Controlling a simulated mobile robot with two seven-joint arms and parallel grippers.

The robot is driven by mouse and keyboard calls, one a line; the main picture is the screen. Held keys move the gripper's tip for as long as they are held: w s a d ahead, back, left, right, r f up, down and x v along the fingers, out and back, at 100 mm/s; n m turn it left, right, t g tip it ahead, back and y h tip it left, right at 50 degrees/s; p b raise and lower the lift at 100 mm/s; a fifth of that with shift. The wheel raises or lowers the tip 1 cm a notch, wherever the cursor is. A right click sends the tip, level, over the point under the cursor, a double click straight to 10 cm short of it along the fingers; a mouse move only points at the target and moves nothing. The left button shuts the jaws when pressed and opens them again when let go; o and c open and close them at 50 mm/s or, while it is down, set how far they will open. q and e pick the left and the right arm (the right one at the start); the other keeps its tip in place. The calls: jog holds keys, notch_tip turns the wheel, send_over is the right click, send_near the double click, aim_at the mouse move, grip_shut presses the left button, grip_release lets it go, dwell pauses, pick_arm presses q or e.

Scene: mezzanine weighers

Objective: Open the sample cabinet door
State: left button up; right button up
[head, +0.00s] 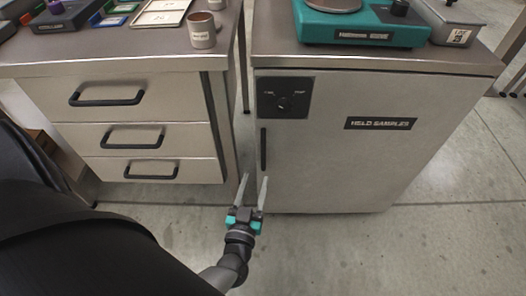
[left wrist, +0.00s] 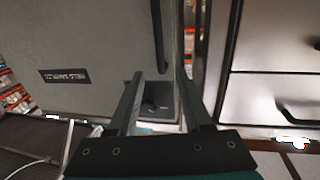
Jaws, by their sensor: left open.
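The sample cabinet is the grey unit with a "HELD SAMPLES" label, and its door (head: 350,165) looks shut in the head view. A dark vertical handle (head: 263,149) sits near the door's left edge, below a black panel with a knob (head: 284,102). My left gripper (head: 254,180) is open and empty, low in front of the door's left edge, just below the handle in the picture. In the left wrist view, which appears inverted, the open fingers (left wrist: 159,76) point toward the door, and the handle (left wrist: 159,36) lies beyond them, apart. My right gripper is out of view.
A drawer unit (head: 150,115) with three dark handles stands left of the cabinet, across a narrow gap. A teal scale (head: 362,24) sits on the cabinet top. A mug (head: 202,30) stands on the drawer unit's top. The floor (head: 310,250) in front is clear.

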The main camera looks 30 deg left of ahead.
aim_at(263, 153)
pick_arm(q)
jog(key=b+x, duration=0.2)
jog(key=x, duration=0.6)
jog(key=shift+w+a+f+b, duration=0.15)
jog(key=shift+w+b, duration=0.25)
jog(key=shift+w+a, duration=0.15)
jog(key=shift+w, duration=0.25)
jog(key=shift+b+x, duration=0.4)
jog(key=shift+x, duration=0.5)
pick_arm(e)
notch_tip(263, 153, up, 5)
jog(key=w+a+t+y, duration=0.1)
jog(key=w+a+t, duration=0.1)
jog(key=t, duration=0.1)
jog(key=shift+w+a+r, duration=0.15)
pick_arm(q)
jog(key=shift+c, duration=0.4)
grip_shut()
